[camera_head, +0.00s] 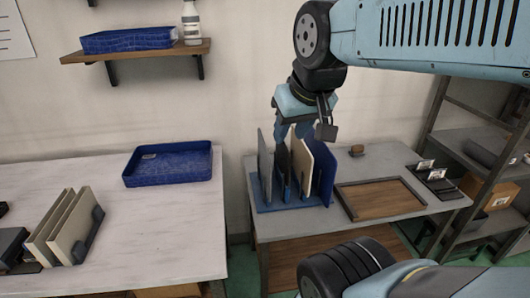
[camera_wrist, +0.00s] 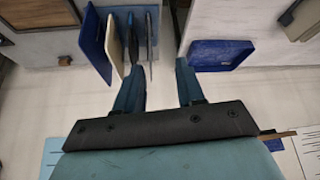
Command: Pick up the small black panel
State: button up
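The small black panel (camera_head: 282,166) stands upright in a blue rack (camera_head: 268,207) on the grey table, between a grey panel (camera_head: 265,165) and a cream panel (camera_head: 301,165). A larger blue panel (camera_head: 324,172) stands at the rack's right side. In the wrist view the dark panel (camera_wrist: 132,40) shows nearly edge-on, beside the cream panel (camera_wrist: 114,44). My gripper (camera_head: 294,132) is above the rack, its fingers pointing down and partly overlapping the panel tops. In the wrist view my gripper (camera_wrist: 160,72) is open, with nothing between its fingers.
A wooden tray (camera_head: 380,198) lies right of the rack, with a small brown object (camera_head: 357,150) behind it. A blue tray (camera_head: 168,168) and more panels (camera_head: 72,228) are on the left white table. A shelf (camera_head: 140,52) hangs on the wall. A gap separates the tables.

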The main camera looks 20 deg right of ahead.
jog(key=shift+d, duration=0.15)
jog(key=m+g+h, duration=0.1)
jog(key=m, duration=0.1)
send_over(282, 157)
jog(key=s, duration=0.4)
notch_tip(282, 157, down, 11)
jog(key=a+x, duration=0.1)
jog(key=x, duration=1.3)
jog(key=shift+d+f, duration=0.3)
jog(key=shift+f, duration=0.05)
jog(key=shift+w+f, duration=0.1)
jog(key=shift+f, duration=0.15)
grip_shut()
